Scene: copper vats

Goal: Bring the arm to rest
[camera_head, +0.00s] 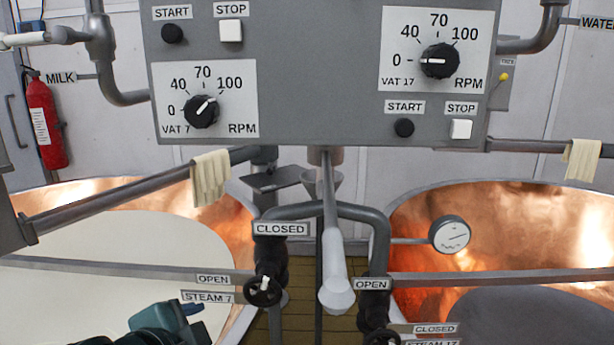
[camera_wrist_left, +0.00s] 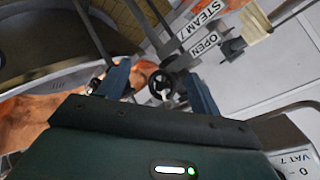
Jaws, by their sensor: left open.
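My left gripper (camera_head: 180,318) shows at the bottom left of the head view, over the left vat's pale contents. In the left wrist view its two fingers (camera_wrist_left: 160,88) stand apart with nothing held between them. The black steam 7 valve wheel (camera_head: 263,291) is to the right of the gripper in the head view and apart from it. In the left wrist view this wheel (camera_wrist_left: 161,86) appears in the gap between the fingers, farther off. My right gripper is not in view.
A grey control panel (camera_head: 320,75) hangs above, its VAT 7 knob (camera_head: 201,111) turned towards 100 and VAT 17 knob (camera_head: 439,61) at 0. Copper vats (camera_head: 235,205) stand either side. Pipes and a rail (camera_head: 480,279) cross in front. Cloths (camera_head: 210,178) hang on upper rails.

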